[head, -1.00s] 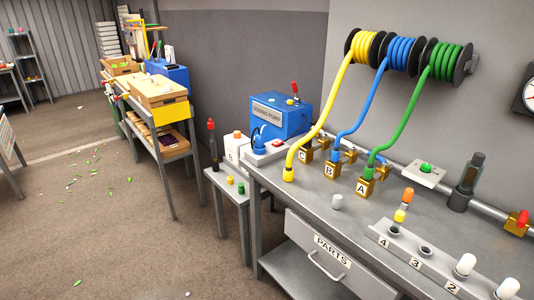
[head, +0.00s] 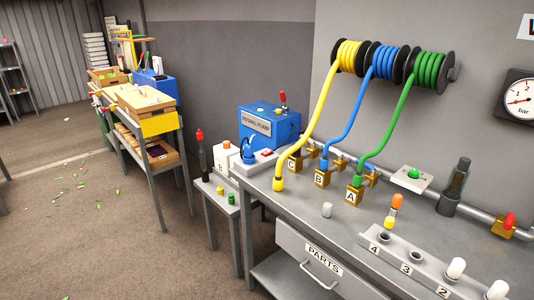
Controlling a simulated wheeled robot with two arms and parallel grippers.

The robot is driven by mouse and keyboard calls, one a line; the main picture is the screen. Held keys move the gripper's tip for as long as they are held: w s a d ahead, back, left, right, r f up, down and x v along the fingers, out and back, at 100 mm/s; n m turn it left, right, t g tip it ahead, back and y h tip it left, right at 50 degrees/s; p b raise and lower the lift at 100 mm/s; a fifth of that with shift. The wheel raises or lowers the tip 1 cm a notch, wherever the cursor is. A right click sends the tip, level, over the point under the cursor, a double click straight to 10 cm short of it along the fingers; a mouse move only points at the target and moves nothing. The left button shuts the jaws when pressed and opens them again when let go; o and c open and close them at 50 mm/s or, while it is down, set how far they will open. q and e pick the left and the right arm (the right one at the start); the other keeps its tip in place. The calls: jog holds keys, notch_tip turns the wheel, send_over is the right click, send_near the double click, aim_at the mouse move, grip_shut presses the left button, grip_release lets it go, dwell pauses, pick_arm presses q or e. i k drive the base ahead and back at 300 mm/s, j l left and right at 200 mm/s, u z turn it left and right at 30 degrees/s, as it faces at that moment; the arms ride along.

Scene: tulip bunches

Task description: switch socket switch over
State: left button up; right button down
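A grey socket box (head: 240,169) sits at the far left end of the workbench. A blue plug (head: 249,150) stands in it, and a small red switch (head: 267,153) is on its top to the right of the plug. The switch is too small to tell which way it is set. The blue dosing pump (head: 268,130), with a red-handled lever on top, stands behind the socket box. Neither of my grippers is in view.
Yellow (head: 312,120), blue (head: 349,125) and green (head: 390,125) hoses hang from wall reels to the bench. A small side table (head: 226,208) holds bottles and caps. Floor at left is mostly open.

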aim_at(269, 151)
jog(key=i+j, duration=0.9)
jog(key=i, duration=0.15)
jog(key=i+j, duration=0.85)
jog(key=i, duration=0.2)
jog(key=l+z, duration=0.05)
